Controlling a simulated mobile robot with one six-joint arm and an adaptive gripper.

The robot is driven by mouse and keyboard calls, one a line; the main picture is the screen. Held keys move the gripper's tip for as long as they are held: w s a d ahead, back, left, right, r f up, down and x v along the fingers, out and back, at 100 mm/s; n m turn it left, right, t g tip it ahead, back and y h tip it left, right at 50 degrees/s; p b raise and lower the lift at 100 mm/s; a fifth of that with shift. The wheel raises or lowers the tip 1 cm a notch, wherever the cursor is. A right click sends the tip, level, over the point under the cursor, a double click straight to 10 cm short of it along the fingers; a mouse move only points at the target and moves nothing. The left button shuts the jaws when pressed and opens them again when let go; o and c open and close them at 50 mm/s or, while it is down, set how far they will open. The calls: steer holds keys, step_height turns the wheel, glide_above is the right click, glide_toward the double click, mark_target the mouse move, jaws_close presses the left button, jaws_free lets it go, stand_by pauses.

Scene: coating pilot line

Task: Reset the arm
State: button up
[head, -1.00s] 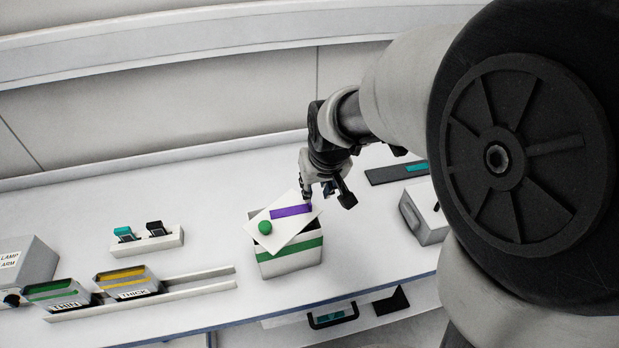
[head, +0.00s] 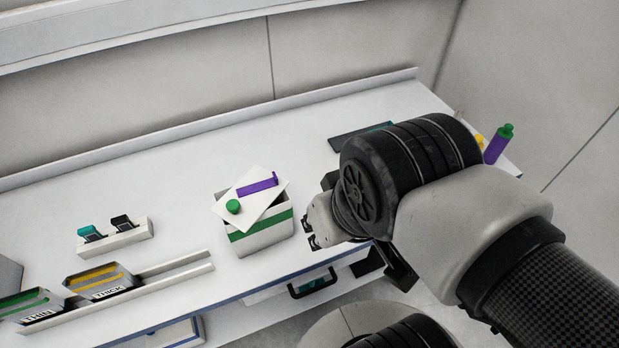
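My arm reaches in from the lower right of the head view. My gripper (head: 312,228) is to the right of the white box with a green band (head: 262,236), apart from the card on it. The gripper is seen partly behind my own wrist, and whether its fingers are open or shut is not clear. Nothing shows held in it. A white card (head: 262,208) with a purple strip (head: 257,187) and a green round piece (head: 233,206) lies tilted across the top of the box.
A holder with teal and black clips (head: 116,240) stands left of the box. THIN (head: 28,306) and THICK (head: 98,283) bins sit by a rail (head: 182,275). A dark flat tray (head: 345,142) lies behind my wrist. A purple bottle with a green cap (head: 497,145) stands at the right.

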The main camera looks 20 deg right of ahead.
step_height(320, 180, down, 11)
steer(key=b, duration=1.1)
